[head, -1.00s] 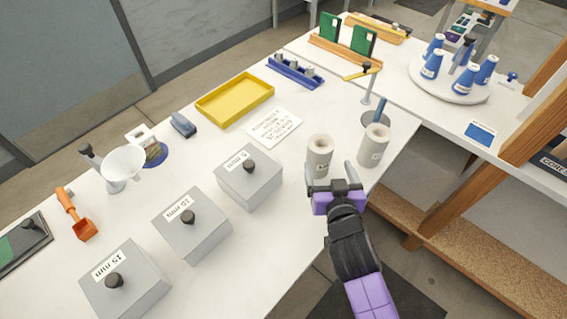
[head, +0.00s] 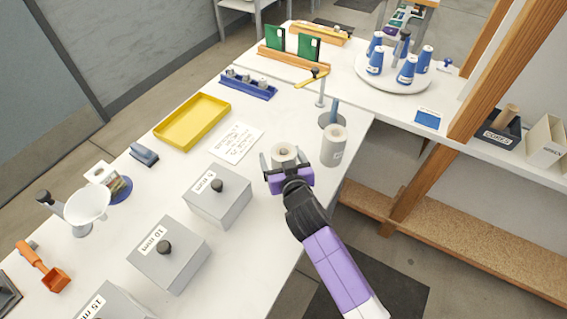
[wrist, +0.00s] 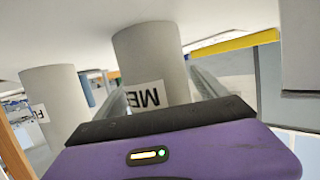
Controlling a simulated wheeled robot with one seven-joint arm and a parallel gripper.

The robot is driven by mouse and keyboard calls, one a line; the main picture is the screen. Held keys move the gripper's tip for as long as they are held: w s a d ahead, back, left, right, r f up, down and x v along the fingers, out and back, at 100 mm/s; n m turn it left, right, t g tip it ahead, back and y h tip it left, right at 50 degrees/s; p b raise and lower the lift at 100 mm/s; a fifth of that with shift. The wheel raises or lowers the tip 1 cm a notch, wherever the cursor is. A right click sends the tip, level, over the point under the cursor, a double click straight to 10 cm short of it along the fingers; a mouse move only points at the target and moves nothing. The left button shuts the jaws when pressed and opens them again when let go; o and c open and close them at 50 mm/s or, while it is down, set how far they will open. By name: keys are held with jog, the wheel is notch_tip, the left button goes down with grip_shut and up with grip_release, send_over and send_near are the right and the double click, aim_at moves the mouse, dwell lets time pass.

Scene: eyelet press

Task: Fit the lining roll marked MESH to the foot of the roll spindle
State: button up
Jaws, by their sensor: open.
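The MESH roll (head: 284,150) is a pale grey hollow cylinder standing upright on the white table. In the wrist view the roll (wrist: 152,60) carries a label of which "ME" shows. My gripper (head: 285,164) is open, with one finger on each side of this roll; I cannot tell whether either finger touches it. A second pale roll (head: 333,148) stands to the right; in the wrist view this roll (wrist: 52,100) has a partly hidden label. Behind the rolls, a blue post on a round grey base (head: 327,121) looks like the roll spindle; the second roll partly hides it.
Grey lidded boxes (head: 218,205) stand to the left, with a text card (head: 237,142) and yellow tray (head: 192,121) behind. The table's right edge is close to the second roll.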

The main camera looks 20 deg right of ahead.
jog(key=c, duration=1.6)
jog(key=shift+r, duration=0.15)
